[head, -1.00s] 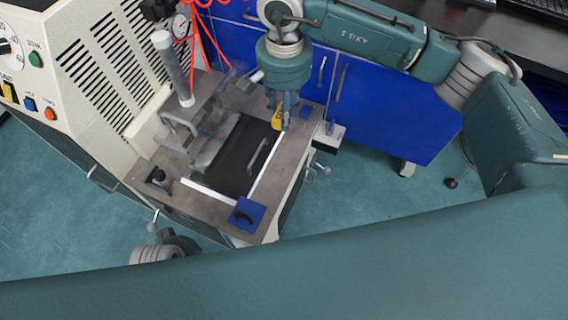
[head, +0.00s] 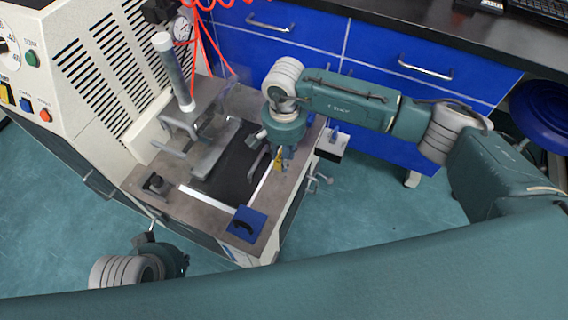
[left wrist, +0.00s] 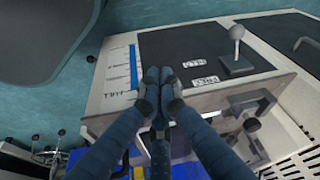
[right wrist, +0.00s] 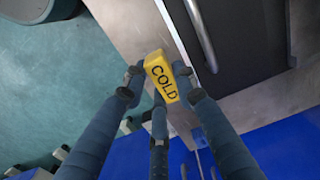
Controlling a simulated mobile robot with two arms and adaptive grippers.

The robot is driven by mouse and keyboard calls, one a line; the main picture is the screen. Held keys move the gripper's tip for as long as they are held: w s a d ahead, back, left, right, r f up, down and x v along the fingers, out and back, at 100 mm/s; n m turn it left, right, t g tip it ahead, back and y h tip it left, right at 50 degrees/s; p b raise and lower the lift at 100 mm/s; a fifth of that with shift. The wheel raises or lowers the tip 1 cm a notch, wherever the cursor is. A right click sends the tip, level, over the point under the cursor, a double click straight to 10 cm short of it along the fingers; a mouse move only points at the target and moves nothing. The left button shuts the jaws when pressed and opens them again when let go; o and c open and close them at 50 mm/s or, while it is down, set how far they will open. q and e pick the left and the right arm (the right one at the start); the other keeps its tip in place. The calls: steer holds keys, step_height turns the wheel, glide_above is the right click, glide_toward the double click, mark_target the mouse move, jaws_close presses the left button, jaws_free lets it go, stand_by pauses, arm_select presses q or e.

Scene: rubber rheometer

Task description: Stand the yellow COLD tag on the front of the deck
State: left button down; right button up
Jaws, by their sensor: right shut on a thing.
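The yellow COLD tag (right wrist: 162,78) is held between the fingertips of my right gripper (right wrist: 160,82), its black lettering facing the right wrist camera. In the head view the tag (head: 279,160) is over the right part of the grey metal deck (head: 208,212), beside the dark plate. I cannot tell whether the tag touches the deck. My left gripper (left wrist: 159,75) is shut and empty, its fingertips together in the left wrist view. It is low at the machine's left side in the head view, mostly hidden by my arm.
A blue block with a black handle (head: 246,224) sits on the deck's near corner. The dark plate (head: 236,165) has a bar handle, and a clear cylinder (head: 175,72) stands behind it. A small white box (head: 333,147) is beyond the deck's right edge. Blue cabinets (head: 400,75) stand behind.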

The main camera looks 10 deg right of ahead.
step_height(320, 180, down, 4)
steer(key=shift+b, duration=0.3)
arm_select(q)
steer(key=shift+s+r, duration=0.15)
steer(key=shift+r, duration=0.15)
steer(key=shift+f, duration=0.1)
arm_select(e)
steer(key=o, duration=0.6)
steer(key=shift+f, duration=0.1)
steer(key=shift+o, duration=0.2)
